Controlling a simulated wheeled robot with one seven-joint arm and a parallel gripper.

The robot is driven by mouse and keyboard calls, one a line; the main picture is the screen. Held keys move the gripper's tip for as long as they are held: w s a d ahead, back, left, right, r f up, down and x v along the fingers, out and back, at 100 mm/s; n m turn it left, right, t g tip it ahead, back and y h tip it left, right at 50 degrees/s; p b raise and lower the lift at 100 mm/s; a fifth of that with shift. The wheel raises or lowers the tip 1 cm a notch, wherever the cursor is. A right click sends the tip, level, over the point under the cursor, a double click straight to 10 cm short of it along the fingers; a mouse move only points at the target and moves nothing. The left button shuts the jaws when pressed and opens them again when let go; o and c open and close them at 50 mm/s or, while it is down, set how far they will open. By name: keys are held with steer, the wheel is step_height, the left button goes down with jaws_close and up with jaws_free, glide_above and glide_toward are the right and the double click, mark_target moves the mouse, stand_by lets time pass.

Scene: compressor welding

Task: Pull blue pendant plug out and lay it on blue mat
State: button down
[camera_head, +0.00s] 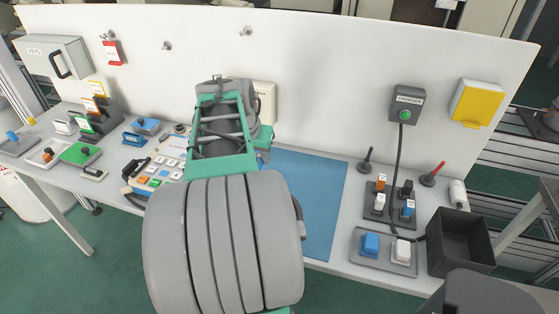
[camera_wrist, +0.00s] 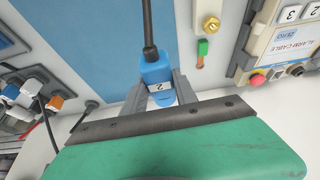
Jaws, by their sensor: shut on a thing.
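The blue plug (camera_wrist: 155,70), marked with a white "2" label, is between the grey fingers of my gripper (camera_wrist: 158,86) in the wrist view. The fingers are shut on it. A black cable (camera_wrist: 148,22) runs from the plug to the top edge of that view. The blue mat (camera_head: 312,190) lies on the bench right of my arm, and its blue surface (camera_wrist: 95,50) also shows beyond the gripper in the wrist view. My arm hides the gripper and plug in the head view. I cannot tell the plug's height above the bench.
Two plugs, blue (camera_head: 370,244) and white (camera_head: 402,250), stand on a grey tray right of the mat. A keypad panel (camera_head: 157,172) lies left of my arm. The white back wall (camera_head: 330,100) bounds the bench.

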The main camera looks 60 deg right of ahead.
steer(key=s+d+m+g, duration=0.1)
steer(key=s+d+m, duration=0.1)
steer(key=s, duration=0.3)
steer(key=shift+s+d, duration=0.4)
steer(key=shift+d, duration=0.35)
steer(key=shift+f+b, duration=0.15)
steer(key=shift+b, duration=0.15)
step_height(320, 180, down, 9)
steer(key=b, duration=0.7)
steer(key=shift+a, duration=0.15)
steer(key=shift+f+b, duration=1.3)
steer(key=shift+f, duration=0.25)
steer(key=c, duration=0.9)
jaws_free()
steer(key=shift+r, duration=0.15)
